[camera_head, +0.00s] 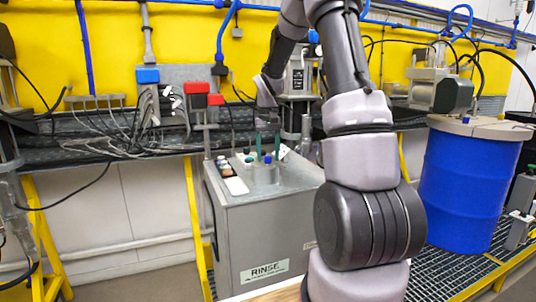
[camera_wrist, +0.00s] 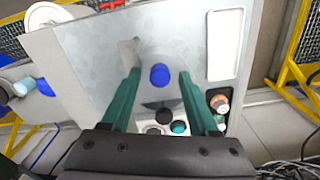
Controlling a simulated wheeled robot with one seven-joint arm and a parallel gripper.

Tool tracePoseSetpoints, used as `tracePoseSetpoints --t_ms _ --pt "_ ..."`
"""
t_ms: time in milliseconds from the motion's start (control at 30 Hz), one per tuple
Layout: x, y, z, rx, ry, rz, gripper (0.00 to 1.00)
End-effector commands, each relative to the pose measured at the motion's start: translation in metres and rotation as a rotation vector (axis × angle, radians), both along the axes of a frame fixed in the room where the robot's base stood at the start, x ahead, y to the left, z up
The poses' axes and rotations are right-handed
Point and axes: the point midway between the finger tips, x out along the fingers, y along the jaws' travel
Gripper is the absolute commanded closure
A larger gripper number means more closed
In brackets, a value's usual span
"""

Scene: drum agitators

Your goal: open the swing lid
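A grey metal box labelled RINSE (camera_head: 265,232) stands below my arm. Its flat, shiny top (camera_wrist: 95,55) fills much of the wrist view, and I cannot make out a separate lid edge or hinge on it. A round blue knob (camera_head: 267,159) stands on this top; it also shows in the wrist view (camera_wrist: 160,75). My gripper (camera_head: 268,145) points down over the top, its two green fingers spread. In the wrist view the knob appears between the fingertips, with gaps on both sides. Nothing is held. I cannot tell the fingertips' exact height above the top.
A white panel (camera_head: 236,186) and several small coloured caps (camera_head: 223,164) sit along the box top's left side. A blue drum (camera_head: 465,185) with a motor on its lid (camera_head: 440,90) stands right. Cables and a dark rail (camera_head: 100,135) run behind. Yellow posts (camera_head: 193,215) flank the box.

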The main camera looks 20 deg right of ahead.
Motion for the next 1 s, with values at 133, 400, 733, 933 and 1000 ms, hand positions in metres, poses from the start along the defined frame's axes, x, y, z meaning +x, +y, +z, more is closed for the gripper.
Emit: tracePoseSetpoints --t_ms 133,400,733,933,1000 --pt "0.0001 0.0 0.0003 0.0 0.0 0.0 0.96" --pt "0.0002 -0.0001 0.0005 0.0 -0.001 0.0 1.0" --pt "0.0003 0.0 0.0007 0.0 -0.001 0.0 1.0" --pt "0.0004 0.0 0.0008 0.0 -0.001 0.0 1.0" --pt "0.0004 0.0 0.0009 0.0 -0.001 0.0 1.0"
